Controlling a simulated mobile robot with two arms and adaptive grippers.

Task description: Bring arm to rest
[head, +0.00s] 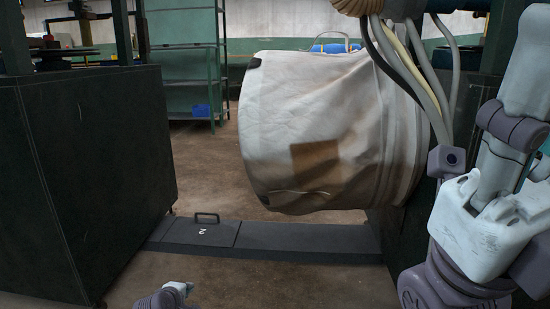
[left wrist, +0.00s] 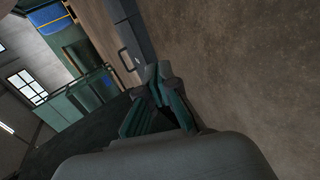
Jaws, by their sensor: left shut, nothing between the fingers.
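My left gripper (left wrist: 158,76) shows in the left wrist view with its two fingertips together, shut and empty, over bare floor. In the head view only a small grey and white piece of my left arm shows at the bottom edge. My right arm's white and grey links fill the right side of the head view, close beside the bulk bag; its gripper is not visible. The large white bulk bag (head: 330,110) hangs tilted in the middle of the head view, with a brown patch on its side. Neither visible arm is seen holding it.
A dark cabinet (head: 90,180) stands at the left. A low dark floor beam (head: 270,238) with a handle and the mark "2" crosses below the bag. Green shelving (head: 185,70) with a blue bin (head: 201,110) stands behind. Brown floor (head: 270,285) is clear in front.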

